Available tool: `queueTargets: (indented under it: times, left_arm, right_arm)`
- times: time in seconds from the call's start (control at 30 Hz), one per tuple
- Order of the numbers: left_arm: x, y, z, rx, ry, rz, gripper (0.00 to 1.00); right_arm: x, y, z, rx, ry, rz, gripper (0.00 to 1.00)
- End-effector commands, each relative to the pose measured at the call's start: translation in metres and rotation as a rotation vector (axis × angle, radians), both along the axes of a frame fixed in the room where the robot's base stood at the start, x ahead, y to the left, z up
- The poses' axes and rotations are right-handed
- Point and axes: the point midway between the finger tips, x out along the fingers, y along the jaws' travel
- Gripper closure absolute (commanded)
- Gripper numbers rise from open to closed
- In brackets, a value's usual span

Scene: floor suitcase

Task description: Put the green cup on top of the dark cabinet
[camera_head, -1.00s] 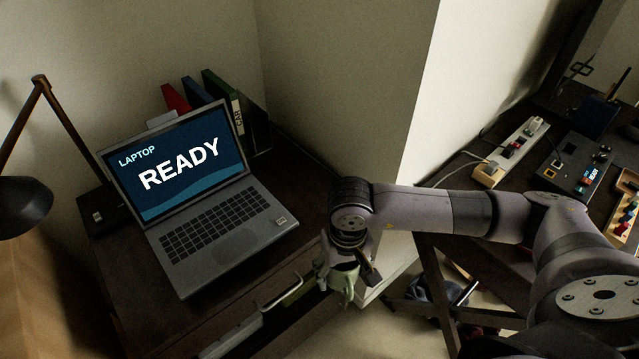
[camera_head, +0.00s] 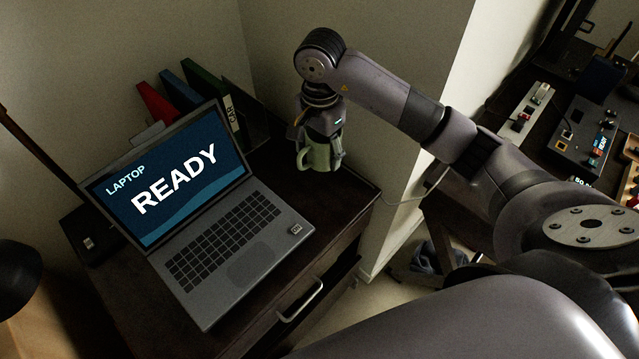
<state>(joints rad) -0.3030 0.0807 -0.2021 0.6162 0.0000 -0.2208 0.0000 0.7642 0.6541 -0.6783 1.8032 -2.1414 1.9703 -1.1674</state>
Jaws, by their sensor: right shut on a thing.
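The green cup (camera_head: 320,158) is upright in my right gripper (camera_head: 318,140), which points down and is shut on it. The gripper and cup are over the right rear part of the dark cabinet (camera_head: 335,205), to the right of the laptop. I cannot tell whether the cup's base touches the cabinet top. The gripper hides the cup's upper part. My left gripper is not in view.
An open laptop (camera_head: 215,215) covers much of the cabinet top. Upright binders (camera_head: 210,95) stand behind it. A lamp (camera_head: 18,290) is at the left edge. A drawer handle (camera_head: 302,300) juts from the cabinet front. A wall corner rises to the right, with a cluttered bench beyond.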

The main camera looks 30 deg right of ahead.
Motion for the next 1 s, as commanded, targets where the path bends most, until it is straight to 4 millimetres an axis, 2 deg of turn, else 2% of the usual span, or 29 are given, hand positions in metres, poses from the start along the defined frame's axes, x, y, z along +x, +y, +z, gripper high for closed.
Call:
queueTargets:
  times: [0.1, 0.3, 0.57, 0.8, 1.0]
  left_arm:
    - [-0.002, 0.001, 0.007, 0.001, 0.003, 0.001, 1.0]
    - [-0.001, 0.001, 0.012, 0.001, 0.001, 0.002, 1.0]
    - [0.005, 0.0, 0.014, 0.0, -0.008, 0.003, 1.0]
    - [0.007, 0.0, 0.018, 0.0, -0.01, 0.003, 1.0]
    - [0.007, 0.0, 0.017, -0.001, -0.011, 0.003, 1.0]
  right_arm:
    - [-0.001, 0.0, -0.031, 0.001, 0.004, 0.0, 0.74]
    - [-0.001, 0.0, -0.072, 0.0, 0.001, 0.001, 0.74]
    - [0.001, 0.0, -0.092, 0.0, -0.002, 0.002, 0.74]
    - [0.0, 0.0, -0.126, 0.001, -0.002, 0.001, 0.75]
    - [0.001, 0.0, -0.129, -0.001, -0.003, 0.003, 0.74]
